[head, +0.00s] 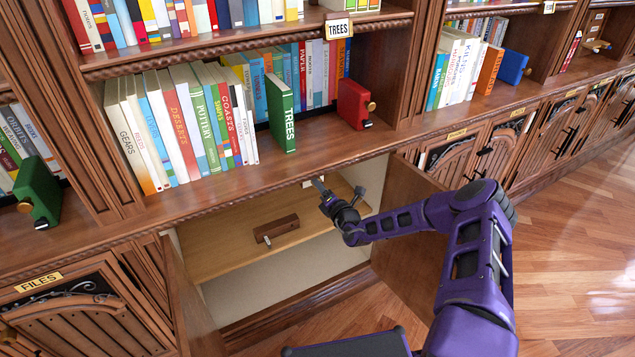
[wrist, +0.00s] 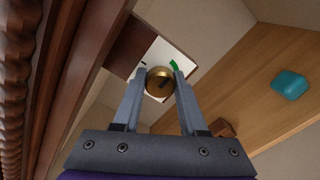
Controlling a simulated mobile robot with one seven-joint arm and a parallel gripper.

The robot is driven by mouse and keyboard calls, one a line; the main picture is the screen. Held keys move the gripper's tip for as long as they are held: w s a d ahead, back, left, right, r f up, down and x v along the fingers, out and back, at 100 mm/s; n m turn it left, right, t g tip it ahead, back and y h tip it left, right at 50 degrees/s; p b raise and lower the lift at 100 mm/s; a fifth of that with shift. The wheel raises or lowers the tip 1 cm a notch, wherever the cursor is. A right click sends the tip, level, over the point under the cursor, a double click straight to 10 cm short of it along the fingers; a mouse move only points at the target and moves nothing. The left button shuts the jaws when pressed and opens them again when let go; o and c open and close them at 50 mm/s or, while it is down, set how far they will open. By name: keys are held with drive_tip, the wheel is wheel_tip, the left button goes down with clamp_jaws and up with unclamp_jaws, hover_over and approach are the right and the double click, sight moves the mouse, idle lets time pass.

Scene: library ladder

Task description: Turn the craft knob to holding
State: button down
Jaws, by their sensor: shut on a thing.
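A round brass knob (wrist: 156,77) sits on a white plate (wrist: 158,50) inside the open cupboard. It has a dark line on its face. A green mark (wrist: 174,65) shows on the plate at the knob's upper right, and small dark marks lie to its left; no wording is legible. My gripper (wrist: 160,84) has one finger on each side of the knob and is shut on it. In the head view my gripper (head: 320,186) reaches under the top edge of the cupboard opening; the knob is not clear there.
The cupboard's open doors stand left (head: 186,300) and right (head: 408,230) of the opening. A brown wooden block (head: 276,230) lies on the inner shelf (head: 215,258). A teal object (wrist: 290,85) shows in the wrist view. Books and a red bookend (head: 353,103) stand above.

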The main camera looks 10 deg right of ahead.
drive_tip(key=m, duration=0.3)
drive_tip(key=shift+m, duration=0.3)
drive_tip(key=shift+f, duration=0.1)
idle(0.4)
drive_tip(key=shift+c, duration=2.2)
unclamp_jaws()
drive_tip(key=p+v, duration=0.2)
drive_tip(key=v, duration=1.5)
drive_tip(key=shift+s, duration=0.2)
